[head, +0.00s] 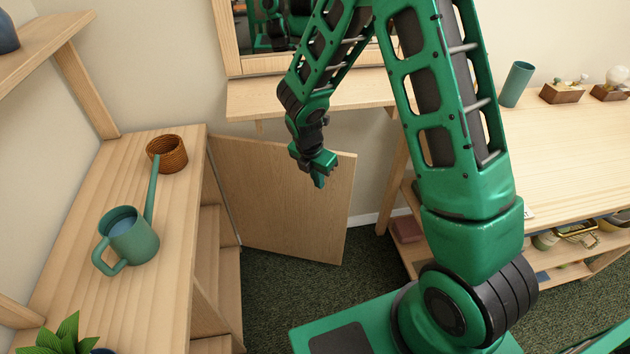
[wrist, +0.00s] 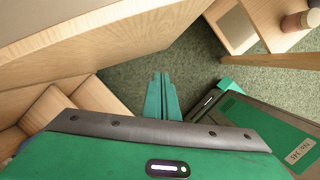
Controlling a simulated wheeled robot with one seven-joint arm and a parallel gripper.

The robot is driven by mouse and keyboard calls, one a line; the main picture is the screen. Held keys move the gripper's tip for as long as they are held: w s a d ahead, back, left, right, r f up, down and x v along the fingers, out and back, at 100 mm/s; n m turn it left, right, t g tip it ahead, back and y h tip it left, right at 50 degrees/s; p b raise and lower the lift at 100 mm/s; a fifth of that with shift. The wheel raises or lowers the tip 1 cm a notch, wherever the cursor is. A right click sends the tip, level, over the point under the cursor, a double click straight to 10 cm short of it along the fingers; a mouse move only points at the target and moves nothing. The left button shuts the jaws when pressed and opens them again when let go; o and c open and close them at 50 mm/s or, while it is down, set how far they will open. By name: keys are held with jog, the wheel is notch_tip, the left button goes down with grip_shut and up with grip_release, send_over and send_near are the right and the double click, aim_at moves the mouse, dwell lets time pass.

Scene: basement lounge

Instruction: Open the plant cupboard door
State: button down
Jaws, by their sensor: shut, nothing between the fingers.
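The plant cupboard (head: 160,230) stands at the left in the head view, with a watering can and a basket on its top. Its plain wooden door (head: 280,205) stands swung wide out from the far end of the cupboard, and shelves inside (head: 215,260) show. In the wrist view the door's top edge and face (wrist: 110,35) run across the upper left. My gripper (head: 320,183) is shut and empty, near the door's upper part in the head view. In the wrist view my gripper (wrist: 161,78) points down over the carpet, beside the door; whether it touches the door I cannot tell.
A green watering can (head: 130,238), a woven basket (head: 167,154) and a leafy plant (head: 62,338) are on the cupboard top. A wall shelf (head: 300,98) is behind the door. A wooden table (head: 560,140) with lower shelves stands at the right. Green carpet (head: 290,290) lies between.

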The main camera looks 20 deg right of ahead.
jog(key=d+v, duration=0.1)
jog(key=v, duration=0.8)
jog(key=shift+s+r, duration=0.35)
jog(key=shift+r, duration=0.1)
jog(key=s+d+r+m+g, duration=0.1)
jog(key=s+d+r+m, duration=0.9)
jog(key=s+d+m, duration=0.4)
jog(key=s+d+r+m+y, duration=0.1)
jog(key=s+d+r+m, duration=0.1)
jog(key=s+m, duration=0.6)
jog(key=s+d+r+m+y, duration=0.1)
jog(key=s+d+r+m, duration=0.1)
jog(key=s+m, duration=0.7)
jog(key=shift+g+y, duration=0.3)
jog(key=shift+r, duration=0.15)
